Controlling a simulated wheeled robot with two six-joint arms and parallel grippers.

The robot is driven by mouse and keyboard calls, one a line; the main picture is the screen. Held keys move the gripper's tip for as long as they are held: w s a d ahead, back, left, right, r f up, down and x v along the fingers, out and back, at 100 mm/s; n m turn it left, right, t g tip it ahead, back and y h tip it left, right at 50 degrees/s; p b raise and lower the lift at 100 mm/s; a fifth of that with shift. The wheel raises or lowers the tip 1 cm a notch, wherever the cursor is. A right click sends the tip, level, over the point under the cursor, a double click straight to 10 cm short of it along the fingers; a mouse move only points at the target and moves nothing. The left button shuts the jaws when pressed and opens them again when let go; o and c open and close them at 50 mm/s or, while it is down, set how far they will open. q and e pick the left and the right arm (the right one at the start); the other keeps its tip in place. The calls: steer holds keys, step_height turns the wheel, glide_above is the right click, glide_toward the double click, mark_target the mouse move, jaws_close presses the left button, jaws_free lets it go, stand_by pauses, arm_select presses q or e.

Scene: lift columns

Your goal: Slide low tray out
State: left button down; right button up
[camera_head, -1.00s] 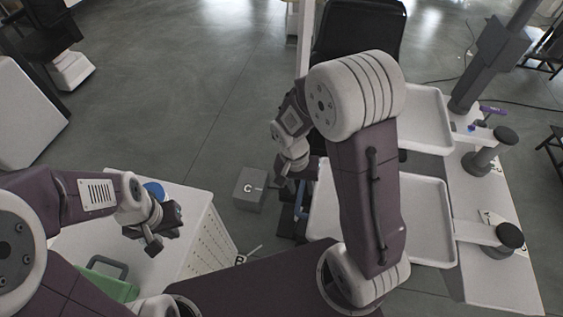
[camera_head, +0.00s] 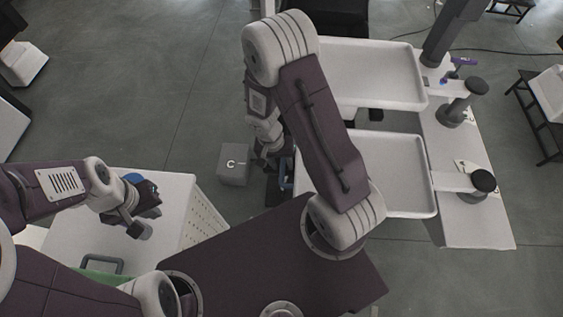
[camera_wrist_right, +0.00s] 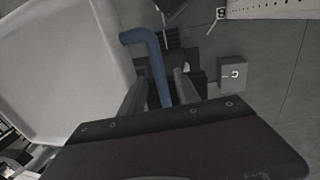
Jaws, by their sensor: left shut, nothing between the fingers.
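Two shallow white trays are on the right in the head view: a near tray (camera_head: 405,175) and a far tray (camera_head: 375,75). I cannot tell which sits lower. A blue handle (camera_head: 286,172) is at the near tray's left side. My right gripper (camera_head: 272,163) is at this handle, partly hidden by its own arm. In the right wrist view, the bent blue handle (camera_wrist_right: 155,68) runs between the fingers of my right gripper (camera_wrist_right: 160,92), beside a tray (camera_wrist_right: 60,70). Whether they press on it is unclear. My left gripper (camera_head: 148,215) is shut and empty.
A white cabinet (camera_head: 160,190) stands below my left gripper, with a green item (camera_head: 90,280) and a grey handle. A grey box marked C (camera_head: 233,165) is on the floor. The lift columns' white base (camera_head: 465,215) is at right.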

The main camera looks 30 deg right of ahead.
steer(key=shift+s+r, duration=0.1)
steer(key=shift+c, duration=0.4)
steer(key=c, duration=0.5)
jaws_close()
steer(key=shift+w, duration=0.25)
